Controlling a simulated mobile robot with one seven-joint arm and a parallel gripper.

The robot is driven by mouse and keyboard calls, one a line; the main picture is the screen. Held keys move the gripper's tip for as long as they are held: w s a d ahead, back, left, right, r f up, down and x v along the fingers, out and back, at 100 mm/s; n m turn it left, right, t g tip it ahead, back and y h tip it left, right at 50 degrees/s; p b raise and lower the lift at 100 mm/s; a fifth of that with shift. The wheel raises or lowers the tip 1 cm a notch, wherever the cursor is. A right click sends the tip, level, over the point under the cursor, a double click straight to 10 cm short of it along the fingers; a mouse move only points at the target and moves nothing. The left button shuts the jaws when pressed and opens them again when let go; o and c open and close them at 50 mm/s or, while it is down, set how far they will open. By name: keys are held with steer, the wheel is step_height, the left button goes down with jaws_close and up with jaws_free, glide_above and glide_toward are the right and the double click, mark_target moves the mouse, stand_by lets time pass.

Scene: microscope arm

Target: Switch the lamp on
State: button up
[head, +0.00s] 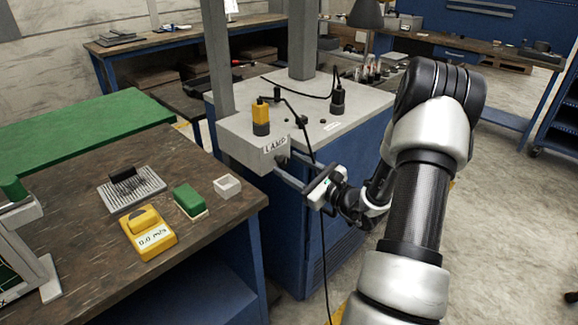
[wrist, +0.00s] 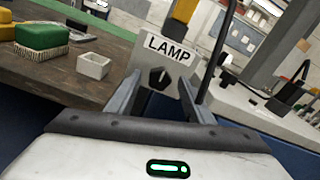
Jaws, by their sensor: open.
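The lamp switch box is a grey box with a white LAMP label (head: 274,143) on its front, on the corner of the blue cabinet's grey top. The label also shows in the wrist view (wrist: 168,49). Below it is a black rotary knob (wrist: 159,78), seen between my fingers in the wrist view; in the head view it shows only as a small dark shape (head: 282,160). My gripper (head: 279,174) is open and empty, with its two fingers pointing at the box's front. In the wrist view my fingers (wrist: 165,97) stand either side of the knob; I cannot tell whether they touch it.
A black cable (head: 324,255) hangs down by my gripper. A grey post (head: 217,60) rises behind the box. The wooden bench (head: 85,215) at left holds a yellow meter (head: 148,233), a green-topped brush (head: 189,200) and a small white tray (head: 227,187).

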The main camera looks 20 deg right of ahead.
steer(key=shift+w+a, duration=0.2)
steer(key=shift+w, duration=0.3)
steer(key=c, duration=1.1)
steer(key=shift+o, duration=0.2)
